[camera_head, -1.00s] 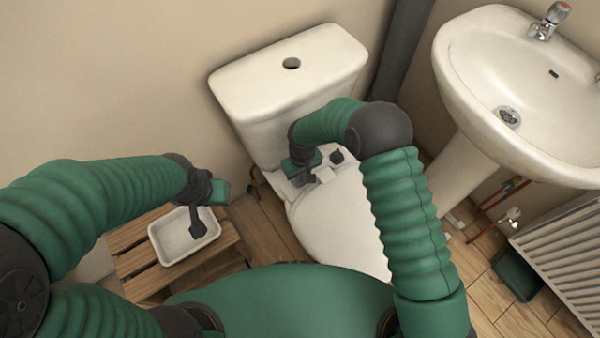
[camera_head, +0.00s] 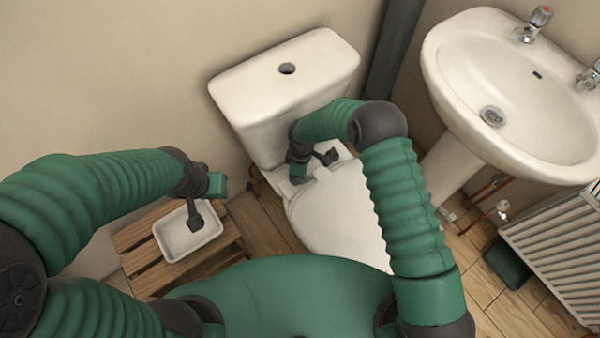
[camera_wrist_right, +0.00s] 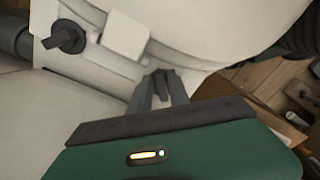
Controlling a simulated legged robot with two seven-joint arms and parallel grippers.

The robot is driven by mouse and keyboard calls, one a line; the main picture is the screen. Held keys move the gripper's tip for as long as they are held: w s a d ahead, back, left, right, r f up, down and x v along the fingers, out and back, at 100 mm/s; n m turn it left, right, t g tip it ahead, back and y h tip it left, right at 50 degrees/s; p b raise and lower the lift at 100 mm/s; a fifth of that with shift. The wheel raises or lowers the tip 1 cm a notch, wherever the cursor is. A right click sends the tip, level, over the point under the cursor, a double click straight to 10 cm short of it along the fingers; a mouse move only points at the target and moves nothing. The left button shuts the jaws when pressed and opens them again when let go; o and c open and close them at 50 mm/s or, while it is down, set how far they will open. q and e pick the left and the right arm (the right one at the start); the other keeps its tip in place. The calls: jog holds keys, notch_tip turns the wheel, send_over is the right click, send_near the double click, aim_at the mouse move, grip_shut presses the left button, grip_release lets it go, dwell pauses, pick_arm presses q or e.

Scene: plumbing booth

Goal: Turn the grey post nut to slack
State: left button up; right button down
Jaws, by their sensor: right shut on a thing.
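My right gripper (camera_wrist_right: 160,92) is at the back edge of the toilet bowl, below the cistern. Its dark fingers are shut on a small grey piece (camera_wrist_right: 160,80), which looks like the grey post nut; the fingers hide most of it. A second dark grey winged knob (camera_wrist_right: 65,38) stands free on the white ledge, and it also shows in the head view (camera_head: 327,157), right of the gripper. My left gripper (camera_head: 195,217) hangs over a white tray (camera_head: 168,250); its finger gap cannot be made out.
The white cistern (camera_head: 285,85) stands behind the right gripper, and the closed white lid (camera_head: 345,215) lies in front. A slatted wooden stool (camera_head: 140,275) carries the tray. A basin (camera_head: 510,90) and radiator (camera_head: 560,240) stand at the right.

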dwell(0.3)
dwell(1.2)
jog(key=c, duration=1.3)
grip_release()
notch_tip(320, 180, up, 12)
jog(key=p, duration=0.3)
jog(key=shift+w+d, duration=0.1)
